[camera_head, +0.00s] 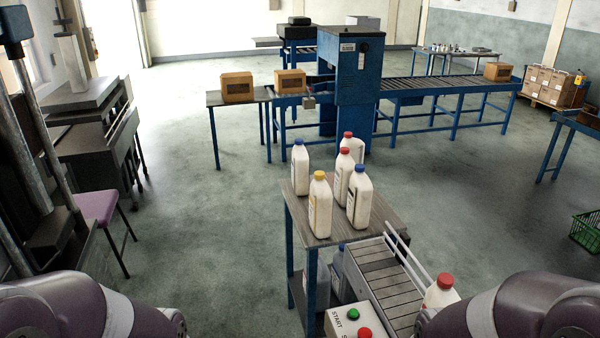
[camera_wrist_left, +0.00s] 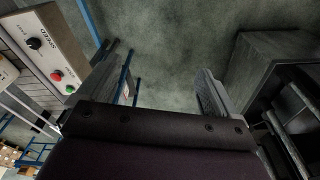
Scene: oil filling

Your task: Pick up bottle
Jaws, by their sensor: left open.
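Several white bottles stand upright on the small wooden-topped table (camera_head: 385,208) in the head view. One is a yellow-capped bottle (camera_head: 320,207) at the front. Others are a blue-capped bottle (camera_head: 300,165), a second blue-capped bottle (camera_head: 359,200) and a red-capped bottle (camera_head: 343,172), with another red cap behind. A red-capped bottle (camera_head: 440,293) stands on the short conveyor at the lower right, partly hidden by my arm. My left gripper (camera_wrist_left: 160,85) shows in the left wrist view, its fingers wide apart with only floor between them. My right gripper is out of view.
The short conveyor (camera_head: 382,275) has a metal side rail and a control box (camera_head: 345,320) with green and red buttons. Darker bottles sit on the table's lower shelf. A grey machine (camera_head: 95,145) and purple stool (camera_head: 97,207) stand left. Open floor lies between.

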